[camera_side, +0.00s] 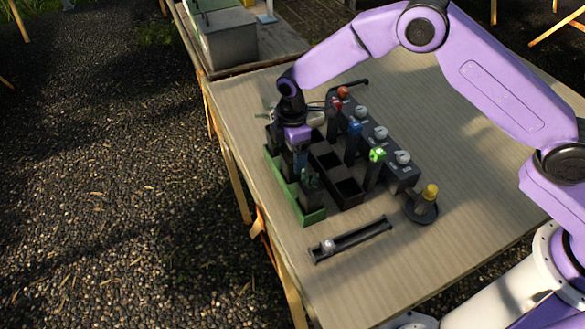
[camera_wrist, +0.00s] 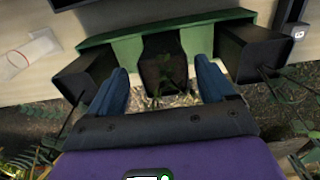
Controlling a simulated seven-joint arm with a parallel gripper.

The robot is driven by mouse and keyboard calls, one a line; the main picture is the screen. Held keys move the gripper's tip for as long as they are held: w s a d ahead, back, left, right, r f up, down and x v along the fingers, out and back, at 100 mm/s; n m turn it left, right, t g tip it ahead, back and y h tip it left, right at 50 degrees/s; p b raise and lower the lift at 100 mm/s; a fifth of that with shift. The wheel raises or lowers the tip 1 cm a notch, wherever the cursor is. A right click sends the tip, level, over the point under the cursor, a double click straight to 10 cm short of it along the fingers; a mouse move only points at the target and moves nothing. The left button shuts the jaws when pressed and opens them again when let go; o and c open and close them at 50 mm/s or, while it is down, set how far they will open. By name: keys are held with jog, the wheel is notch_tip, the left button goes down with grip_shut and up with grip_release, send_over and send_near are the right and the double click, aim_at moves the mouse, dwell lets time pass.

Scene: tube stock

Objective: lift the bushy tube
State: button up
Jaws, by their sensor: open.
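The green rack (camera_side: 314,217) stands near the table's left edge and holds dark square tubes with plants. In the wrist view its green wall (camera_wrist: 205,22) crosses the top. A dark tube with small leaves (camera_wrist: 163,72) stands between my fingers. A left tube (camera_wrist: 88,72) has fern-like fronds, and a right tube (camera_wrist: 252,52) has long thin leaves. I cannot tell for sure which is the bushy one. My gripper (camera_side: 299,160) points down over the rack. It is open, its blue fingers (camera_wrist: 162,75) on either side of the middle tube, and contact is unclear.
Empty black cells (camera_side: 347,190) sit right of the rack. Beyond them is a dark console (camera_side: 380,135) with dials and coloured-top levers. A yellow knob (camera_side: 430,191) on a round base and a slotted black bar (camera_side: 352,240) lie nearer. The table's right side (camera_side: 440,110) is clear.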

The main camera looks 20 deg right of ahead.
aim_at(292, 171)
jog(key=f, duration=0.4)
jog(key=shift+s, duration=0.25)
jog(key=shift+c, duration=0.4)
jog(key=c, duration=1.1)
jog(key=shift+o, duration=0.2)
